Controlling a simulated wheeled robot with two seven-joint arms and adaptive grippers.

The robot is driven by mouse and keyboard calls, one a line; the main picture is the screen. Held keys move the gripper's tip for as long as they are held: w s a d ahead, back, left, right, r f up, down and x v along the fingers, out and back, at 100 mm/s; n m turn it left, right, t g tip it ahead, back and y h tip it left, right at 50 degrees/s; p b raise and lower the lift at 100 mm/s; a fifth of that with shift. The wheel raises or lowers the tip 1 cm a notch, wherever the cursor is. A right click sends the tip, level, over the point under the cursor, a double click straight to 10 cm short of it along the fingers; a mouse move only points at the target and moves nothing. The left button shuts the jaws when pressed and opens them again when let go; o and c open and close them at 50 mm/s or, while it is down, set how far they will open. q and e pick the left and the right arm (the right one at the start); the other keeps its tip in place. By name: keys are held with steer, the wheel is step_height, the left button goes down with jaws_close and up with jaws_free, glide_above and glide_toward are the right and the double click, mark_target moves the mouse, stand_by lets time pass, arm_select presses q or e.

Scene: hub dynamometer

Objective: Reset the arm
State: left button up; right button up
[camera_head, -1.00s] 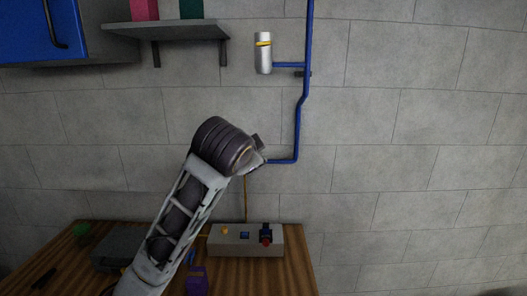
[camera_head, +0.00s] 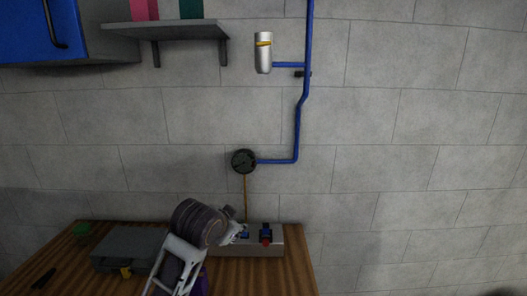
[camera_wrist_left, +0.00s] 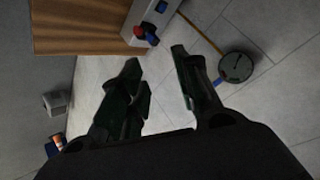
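My left arm comes in from the bottom left in the head view, and its wrist is low over the table. My left gripper (camera_head: 240,233) is in front of the grey control box (camera_head: 274,243) and hides part of it. In the left wrist view the two dark fingers of the left gripper (camera_wrist_left: 157,58) stand wide apart with nothing between them. The control box (camera_wrist_left: 133,22) shows beyond the fingertips, with a red knob and a blue part. My right gripper is not in view.
A round dark gauge (camera_head: 243,161) hangs on the wall, joined to a blue pipe (camera_head: 298,130). A wooden table (camera_head: 200,228) carries a grey case (camera_head: 125,247), a dark tool (camera_head: 43,279) and a green item (camera_head: 83,230). A shelf (camera_head: 170,30) is above. The wall at right is clear.

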arm_select(q)
steer(key=s+a+f+n+g+y, duration=0.1)
steer(key=s+a+f+n+g, duration=0.1)
steer(key=s+a+f, duration=0.5)
steer(key=s+a+f+n+g, duration=0.2)
steer(key=s+f+n, duration=0.1)
steer(key=s+f, duration=0.8)
steer(key=s+a+f+n+g+y, duration=0.1)
steer(key=s+a+f+n+g, duration=0.1)
steer(key=s+a+f, duration=0.5)
steer(key=s+d+f+g+b, duration=0.1)
steer(key=s+f, duration=0.1)
steer(key=f, duration=1.7)
steer(key=s+d+f+b, duration=0.1)
steer(key=s+f, duration=0.1)
steer(key=f, duration=1.7)
steer(key=s+a+f, duration=0.2)
steer(key=s+f, duration=0.8)
steer(key=s, duration=0.1)
steer(key=s+a+f+g, duration=0.1)
steer(key=s+f, duration=0.9)
steer(key=shift+s+a+f+m+g+b, duration=0.15)
steer(key=shift+s+a+m+g+b, duration=0.2)
steer(key=shift+a+b, duration=0.1)
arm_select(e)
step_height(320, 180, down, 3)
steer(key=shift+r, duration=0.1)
